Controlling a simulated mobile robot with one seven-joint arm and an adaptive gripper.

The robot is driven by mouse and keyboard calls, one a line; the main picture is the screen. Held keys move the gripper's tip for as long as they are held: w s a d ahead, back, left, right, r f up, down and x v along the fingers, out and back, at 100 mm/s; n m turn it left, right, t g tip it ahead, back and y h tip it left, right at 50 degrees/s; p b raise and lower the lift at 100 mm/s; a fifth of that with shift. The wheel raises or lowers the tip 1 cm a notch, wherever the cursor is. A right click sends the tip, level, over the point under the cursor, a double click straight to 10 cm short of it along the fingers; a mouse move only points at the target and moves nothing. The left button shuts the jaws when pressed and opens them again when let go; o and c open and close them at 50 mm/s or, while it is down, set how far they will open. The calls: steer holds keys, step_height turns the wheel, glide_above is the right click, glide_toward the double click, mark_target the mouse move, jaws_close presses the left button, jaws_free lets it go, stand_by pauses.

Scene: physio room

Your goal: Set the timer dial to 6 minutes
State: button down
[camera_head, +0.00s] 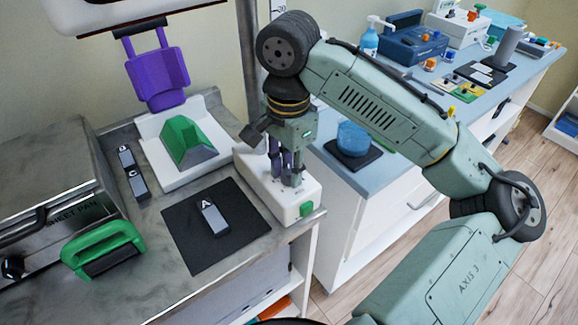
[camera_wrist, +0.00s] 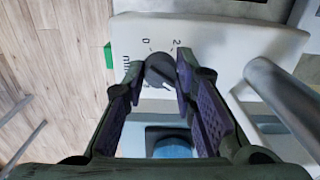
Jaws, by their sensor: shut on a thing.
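The white timer box (camera_head: 265,200) stands at the right edge of the grey counter, with a green button (camera_head: 306,209) at its front corner. In the wrist view, the round dark grey timer dial (camera_wrist: 160,68) sits on the box's white face. A "0", a "2" and "min" are printed around it. A pale line shows on the dial, but I cannot read its setting surely. My gripper (camera_head: 287,182) points down over the box and hides the dial in the head view. In the wrist view its purple-padded fingers are shut on the dial from both sides.
A black mat (camera_head: 180,240) with a tagged grey block (camera_head: 212,215) lies left of the timer. Behind it, a white tray (camera_head: 160,175) holds a green wedge. A blue bowl (camera_head: 353,138) stands on the blue-topped cabinet to the right, under my arm.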

mark_target(289, 170)
steer(key=shift+m, duration=2.3)
steer(key=c, duration=1.3)
jaws_free()
step_height(289, 170, up, 12)
steer(key=shift+s, duration=0.1)
